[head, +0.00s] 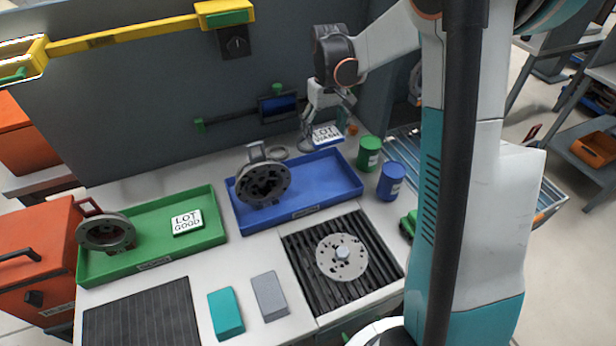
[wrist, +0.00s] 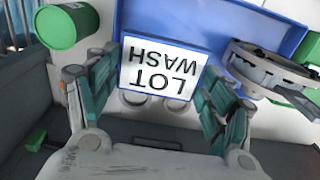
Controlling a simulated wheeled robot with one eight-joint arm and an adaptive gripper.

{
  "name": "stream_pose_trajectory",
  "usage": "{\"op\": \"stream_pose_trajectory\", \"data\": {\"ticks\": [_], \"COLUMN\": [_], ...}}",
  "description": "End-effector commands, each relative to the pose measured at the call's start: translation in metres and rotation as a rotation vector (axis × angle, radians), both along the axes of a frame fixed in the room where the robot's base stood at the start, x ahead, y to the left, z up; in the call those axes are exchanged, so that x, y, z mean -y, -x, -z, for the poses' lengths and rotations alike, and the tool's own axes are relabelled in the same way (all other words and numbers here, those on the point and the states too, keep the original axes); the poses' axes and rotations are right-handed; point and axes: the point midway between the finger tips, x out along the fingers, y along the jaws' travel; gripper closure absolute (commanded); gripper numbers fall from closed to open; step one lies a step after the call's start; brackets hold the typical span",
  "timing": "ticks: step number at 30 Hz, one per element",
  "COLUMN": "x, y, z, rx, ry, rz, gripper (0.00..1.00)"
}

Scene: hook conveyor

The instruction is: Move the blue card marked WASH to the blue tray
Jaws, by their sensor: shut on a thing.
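The card marked LOT WASH (head: 327,135), white with a blue edge, is by the back right corner of the blue tray (head: 315,186). My gripper (head: 329,117) is shut on it from behind. In the wrist view the card (wrist: 160,72) appears upside down between the two fingers of my gripper (wrist: 158,68). The blue tray (wrist: 205,18) shows just beyond the card there. The tray holds a dark round flanged part (head: 263,183) at its left; its middle and right are bare. I cannot tell whether the card touches the table.
A green can (head: 369,154) and a blue can (head: 390,182) stand right of the tray. A green tray (head: 150,235) at the left holds a flanged part and a LOT GOOD card (head: 187,222). A grey wall panel (head: 170,110) rises close behind the table.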

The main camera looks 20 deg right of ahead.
Motion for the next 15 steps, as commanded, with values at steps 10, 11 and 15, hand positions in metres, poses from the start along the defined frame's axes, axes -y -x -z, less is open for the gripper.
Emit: {"op": "stream_pose_trajectory", "data": {"ticks": [10,11,15], "x": [0.000,0.000,0.000], "y": [0.000,0.000,0.000], "z": [0.091,0.097,0.122], "rx": [0.000,0.000,0.000], "ry": [0.000,0.000,0.000], "rz": [0.000,0.000,0.000], "gripper": [0.42,0.42,0.42]}}
